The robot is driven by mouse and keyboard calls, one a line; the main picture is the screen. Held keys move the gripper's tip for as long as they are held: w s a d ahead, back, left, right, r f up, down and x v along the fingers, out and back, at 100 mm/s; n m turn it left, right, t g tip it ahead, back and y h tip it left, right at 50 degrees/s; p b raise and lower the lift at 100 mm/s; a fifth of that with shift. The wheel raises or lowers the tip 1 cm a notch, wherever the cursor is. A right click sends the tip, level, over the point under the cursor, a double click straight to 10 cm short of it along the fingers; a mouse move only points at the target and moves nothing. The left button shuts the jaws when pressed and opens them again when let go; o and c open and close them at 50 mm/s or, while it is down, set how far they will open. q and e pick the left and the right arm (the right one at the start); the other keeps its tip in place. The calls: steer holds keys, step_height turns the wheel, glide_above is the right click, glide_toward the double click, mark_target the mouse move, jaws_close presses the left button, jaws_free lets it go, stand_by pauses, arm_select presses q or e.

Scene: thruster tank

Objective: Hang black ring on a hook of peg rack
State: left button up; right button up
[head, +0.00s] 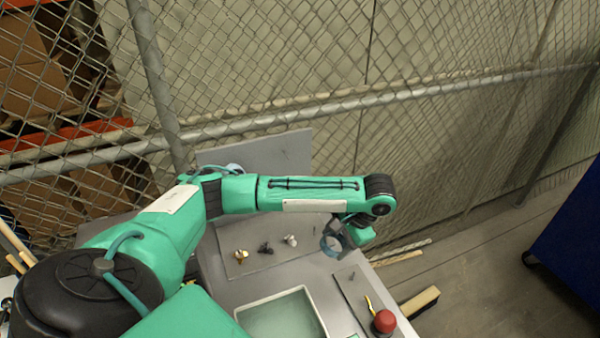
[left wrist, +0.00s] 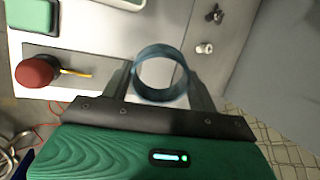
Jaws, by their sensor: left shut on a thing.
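A dark blue-grey ring (left wrist: 160,96) sits between the two fingers of my left gripper (left wrist: 161,80) in the left wrist view, with its opening facing the camera. My left gripper is shut on it. In the head view the ring (head: 331,246) shows small below the end of my left arm, over the right part of the grey table. A grey upright panel (head: 290,148) at the back of the table may be the peg rack. My arm covers its lower part and I cannot make out its hooks clearly. My right gripper is not in view.
A brass part (head: 240,256), a black part (head: 265,248) and a white part (head: 290,240) stand on a grey plate. A tank with greenish liquid (head: 283,318) is at the front. A red knob (head: 383,322) sits to its right. A wire fence rises behind.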

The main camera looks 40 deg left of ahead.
arm_select(q)
steer(key=shift+w+a+r+m+t+y+p, duration=0.6)
steer(key=shift+w+a+m+t+y, duration=1.1)
steer(key=shift+a, duration=2.6)
steer(key=shift+w+a+r+m+t+y+p, duration=0.15)
steer(key=shift+w+a+r+m+t+y, duration=1.1)
steer(key=shift+a, duration=3.1)
steer(key=shift+w+a+r+m+t+y+p, duration=0.4)
steer(key=shift+w+a+m+t+y, duration=1.7)
steer(key=shift+a, duration=2.2)
steer(key=shift+w+g+h, duration=0.25)
steer(key=shift+w+g, duration=0.2)
steer(key=shift+g, duration=0.1)
steer(key=shift+f, duration=0.1)
steer(key=o, duration=1)
steer(key=shift+o, duration=0.2)
